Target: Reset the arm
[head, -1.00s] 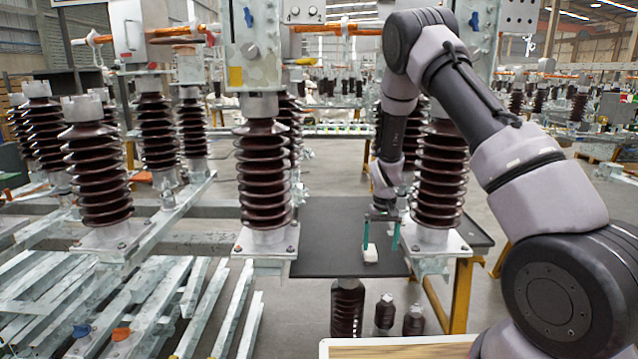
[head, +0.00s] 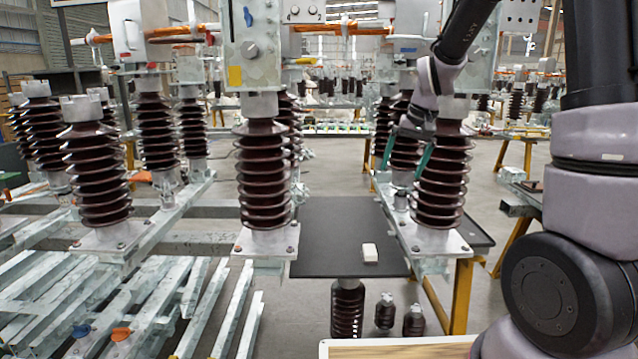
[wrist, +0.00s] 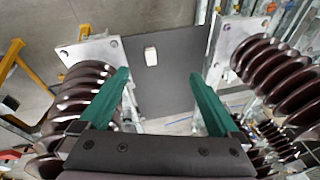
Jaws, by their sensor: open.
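My gripper (head: 404,160) is open and empty, with two green fingers. In the head view it is raised at the right, in front of the ribbed brown insulators and above the dark table. In the wrist view its fingers (wrist: 158,95) are spread wide with nothing between them. A small white block (head: 370,253) lies on the dark table top (head: 325,230), below and apart from the gripper. The block also shows in the wrist view (wrist: 151,56), beyond the fingertips.
Brown ribbed insulators stand close by: one at the right (head: 441,185), one in the centre (head: 264,180) and several at the left. Galvanised beams (head: 150,300) lie at the lower left. A wooden surface (head: 400,348) is at the bottom edge. The dark table top is mostly bare.

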